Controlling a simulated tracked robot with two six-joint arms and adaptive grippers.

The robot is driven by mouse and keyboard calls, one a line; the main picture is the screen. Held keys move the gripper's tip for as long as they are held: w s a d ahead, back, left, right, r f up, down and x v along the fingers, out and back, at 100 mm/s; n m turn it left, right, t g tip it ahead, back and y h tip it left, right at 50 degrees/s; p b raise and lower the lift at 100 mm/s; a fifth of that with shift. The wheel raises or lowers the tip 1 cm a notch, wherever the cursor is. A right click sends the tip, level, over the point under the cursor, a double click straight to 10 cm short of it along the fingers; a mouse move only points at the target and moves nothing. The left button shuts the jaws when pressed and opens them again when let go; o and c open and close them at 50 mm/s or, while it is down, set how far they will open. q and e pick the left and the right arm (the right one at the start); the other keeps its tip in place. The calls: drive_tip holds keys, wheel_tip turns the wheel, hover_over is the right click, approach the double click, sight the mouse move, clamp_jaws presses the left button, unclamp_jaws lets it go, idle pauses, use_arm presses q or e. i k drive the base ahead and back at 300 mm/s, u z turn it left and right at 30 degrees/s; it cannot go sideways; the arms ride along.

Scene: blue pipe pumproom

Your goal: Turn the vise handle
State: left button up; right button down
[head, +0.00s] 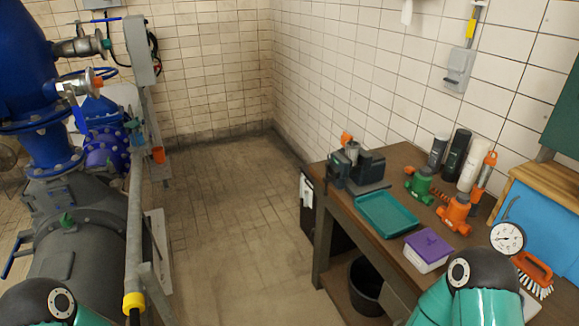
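The vise (365,170) is a dark grey-green block with jaws, standing on the far left corner of the brown workbench (400,158). Small lighter parts show on its left side, at the bench's edge. They are too small to tell which is the handle or how it is turned. Only teal links of my arms show, at the bottom left and bottom right. Neither gripper is in view, and both are far from the vise in this picture.
A teal tray (386,214) and a purple-lidded box (428,250) lie in front of the vise. Green (419,185) and orange (455,213) tools stand right. A black bucket (367,287) sits below. Blue pipes (45,120) and a railing (136,200) fill the left. The middle floor is clear.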

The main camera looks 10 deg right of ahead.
sight(327, 179)
drive_tip(key=u, duration=0.15)
drive_tip(key=i, duration=1.9)
drive_tip(key=z, duration=0.3)
